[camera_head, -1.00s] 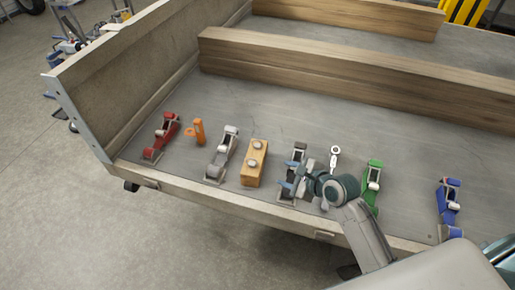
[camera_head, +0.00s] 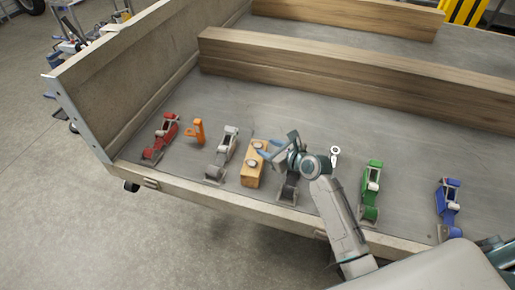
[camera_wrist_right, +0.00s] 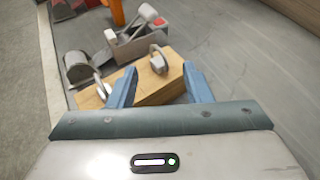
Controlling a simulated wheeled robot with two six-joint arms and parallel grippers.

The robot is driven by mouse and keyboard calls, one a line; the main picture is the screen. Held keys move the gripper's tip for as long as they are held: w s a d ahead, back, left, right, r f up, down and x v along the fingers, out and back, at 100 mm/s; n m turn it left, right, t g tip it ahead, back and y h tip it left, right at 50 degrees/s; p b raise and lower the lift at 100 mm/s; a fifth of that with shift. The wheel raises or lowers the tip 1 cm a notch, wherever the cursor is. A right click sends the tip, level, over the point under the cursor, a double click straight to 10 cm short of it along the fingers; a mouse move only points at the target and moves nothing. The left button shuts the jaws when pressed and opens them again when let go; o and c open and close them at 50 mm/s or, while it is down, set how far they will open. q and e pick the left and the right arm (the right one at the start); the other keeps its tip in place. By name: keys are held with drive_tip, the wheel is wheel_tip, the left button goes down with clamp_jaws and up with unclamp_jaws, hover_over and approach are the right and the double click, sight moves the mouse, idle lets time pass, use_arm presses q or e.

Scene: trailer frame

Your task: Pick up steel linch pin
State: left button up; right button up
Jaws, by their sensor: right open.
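A wooden block (camera_head: 252,177) lies on the trailer bed and carries two small steel pieces with rings, which look like linch pins. The far steel linch pin (camera_head: 258,146) and the near one (camera_head: 252,161) sit on its top. In the right wrist view, the block (camera_wrist_right: 140,93) lies beyond and between my fingers, with one ringed pin (camera_wrist_right: 158,60) near its far end and another (camera_wrist_right: 102,87) at its left. My right gripper (camera_head: 268,152) is open and empty at the block's right side; its fingers (camera_wrist_right: 160,82) show apart. My left gripper is not in view.
Ratchet straps stand in a row: red (camera_head: 161,137), grey (camera_head: 222,154), dark (camera_head: 289,187), green (camera_head: 371,190) and blue (camera_head: 447,205). An orange piece (camera_head: 196,131) stands left of the block.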

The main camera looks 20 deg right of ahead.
sight(263, 146)
drive_tip(key=x, duration=0.3)
drive_tip(key=shift+w+a+f, duration=0.1)
drive_tip(key=shift+w+f, duration=0.1)
drive_tip(key=shift+s, duration=0.1)
drive_tip(key=shift+c, duration=0.3)
clamp_jaws()
